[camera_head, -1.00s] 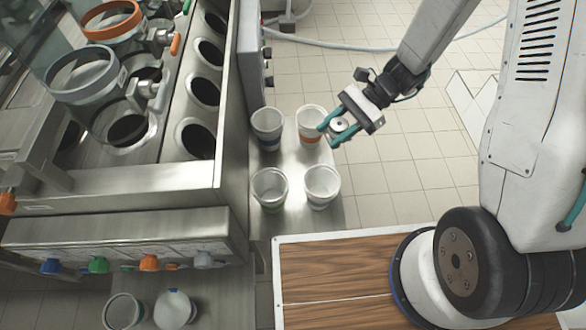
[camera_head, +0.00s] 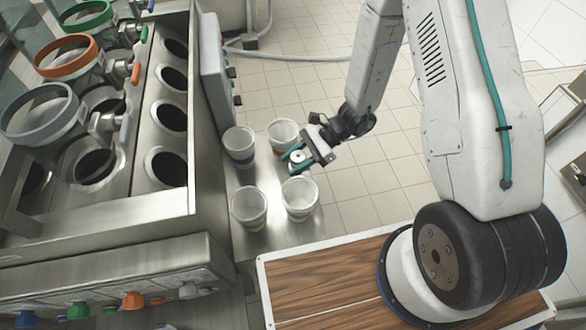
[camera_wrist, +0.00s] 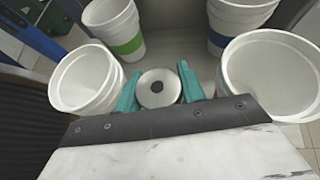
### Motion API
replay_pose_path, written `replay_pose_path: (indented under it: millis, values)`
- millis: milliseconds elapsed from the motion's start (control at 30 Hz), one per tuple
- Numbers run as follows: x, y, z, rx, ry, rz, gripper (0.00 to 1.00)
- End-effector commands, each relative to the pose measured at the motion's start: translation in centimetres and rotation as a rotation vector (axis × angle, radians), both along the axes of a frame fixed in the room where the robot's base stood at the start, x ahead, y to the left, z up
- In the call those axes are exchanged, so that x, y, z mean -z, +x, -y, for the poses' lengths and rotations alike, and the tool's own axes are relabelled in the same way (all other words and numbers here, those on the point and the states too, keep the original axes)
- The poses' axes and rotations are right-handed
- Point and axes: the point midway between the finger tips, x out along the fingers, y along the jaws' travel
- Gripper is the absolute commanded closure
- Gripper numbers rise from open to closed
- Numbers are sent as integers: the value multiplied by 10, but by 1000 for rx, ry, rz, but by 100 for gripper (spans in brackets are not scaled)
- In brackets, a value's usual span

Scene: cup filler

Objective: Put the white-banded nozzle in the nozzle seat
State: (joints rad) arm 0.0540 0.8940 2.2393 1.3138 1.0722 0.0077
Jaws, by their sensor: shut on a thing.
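My gripper (camera_head: 297,158) is shut on a small round nozzle (camera_head: 298,155), with its teal fingers on either side of it. I cannot make out which part is the nozzle seat.
A blue-banded cup (camera_head: 238,143) and a green-banded cup (camera_head: 248,206) stand close by on a steel shelf (camera_head: 285,232). The steel machine (camera_head: 120,215) at left has open round holes and banded rings (camera_head: 62,55). Coloured knobs (camera_head: 132,300) line its front.

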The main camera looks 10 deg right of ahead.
Motion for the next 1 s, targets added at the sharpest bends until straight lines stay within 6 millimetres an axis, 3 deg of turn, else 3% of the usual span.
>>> replay_pose_path:
  millis: [267, 667, 700, 733, 767, 1000]
  values:
    - [36, 0, 0, 0, 1, -1, 97]
    - [41, -1, 0, 0, 1, -2, 97]
    - [41, -1, 0, 0, 0, -1, 53]
    - [41, 0, 0, 0, 0, -1, 44]
    - [41, 0, 0, 0, 0, -1, 39]
    - [41, 0, 0, 0, 0, 0, 39]
